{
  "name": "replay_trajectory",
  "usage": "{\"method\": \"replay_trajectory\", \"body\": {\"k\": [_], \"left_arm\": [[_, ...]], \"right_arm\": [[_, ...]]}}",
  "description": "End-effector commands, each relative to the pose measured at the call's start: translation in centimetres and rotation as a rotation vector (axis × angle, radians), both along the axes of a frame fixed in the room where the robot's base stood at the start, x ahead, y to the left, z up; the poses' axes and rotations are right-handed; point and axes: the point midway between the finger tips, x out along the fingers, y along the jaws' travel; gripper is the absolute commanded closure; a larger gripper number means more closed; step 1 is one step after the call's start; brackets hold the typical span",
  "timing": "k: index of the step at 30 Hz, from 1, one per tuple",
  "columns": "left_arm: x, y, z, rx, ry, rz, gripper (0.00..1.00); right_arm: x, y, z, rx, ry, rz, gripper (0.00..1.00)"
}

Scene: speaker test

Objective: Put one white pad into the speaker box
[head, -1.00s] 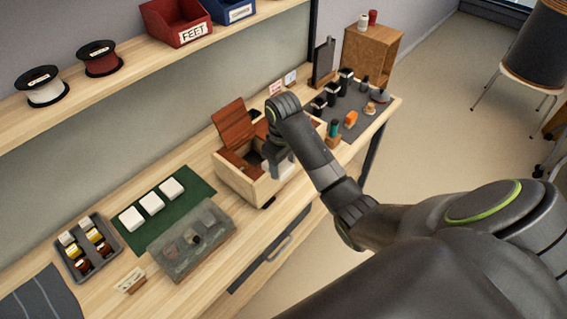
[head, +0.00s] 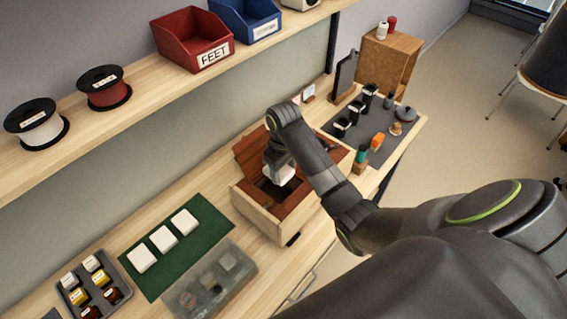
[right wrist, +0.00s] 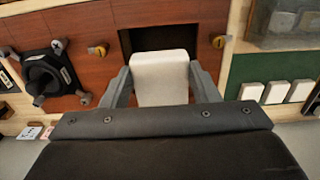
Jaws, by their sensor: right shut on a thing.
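My right gripper (head: 280,168) is shut on a white pad (right wrist: 160,80), which sits between its fingers in the right wrist view. The speaker box (head: 262,217) is pale wood with red-brown panels and stands on the bench. The held pad is over the box, near a dark rectangular opening (right wrist: 135,42); whether its edge is inside cannot be told. Three more white pads lie in a row on a green mat (head: 205,245). My left gripper is not in view.
A clear lidded case (head: 238,284) and a grey tray of small jars (head: 125,288) lie left of the box. A dark mat (head: 349,152) with several parts lies to the right. A shelf (head: 140,120) with spools and bins runs above.

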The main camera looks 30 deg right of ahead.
Motion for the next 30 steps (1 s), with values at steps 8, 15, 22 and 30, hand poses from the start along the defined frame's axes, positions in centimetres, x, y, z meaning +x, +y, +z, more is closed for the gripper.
{"method": "replay_trajectory", "body": {"k": [8,15,22,30], "left_arm": [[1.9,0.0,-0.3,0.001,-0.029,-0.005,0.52],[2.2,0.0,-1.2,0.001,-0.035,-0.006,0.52],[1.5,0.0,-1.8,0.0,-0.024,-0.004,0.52],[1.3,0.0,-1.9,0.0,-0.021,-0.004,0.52]], "right_arm": [[0.0,0.0,-3.1,0.001,0.001,0.0,0.66],[0.0,0.0,-5.4,0.0,0.001,0.0,0.66],[0.0,0.0,-6.9,0.0,0.0,0.0,0.66],[0.0,0.0,-7.3,0.0,0.0,0.0,0.66]]}}
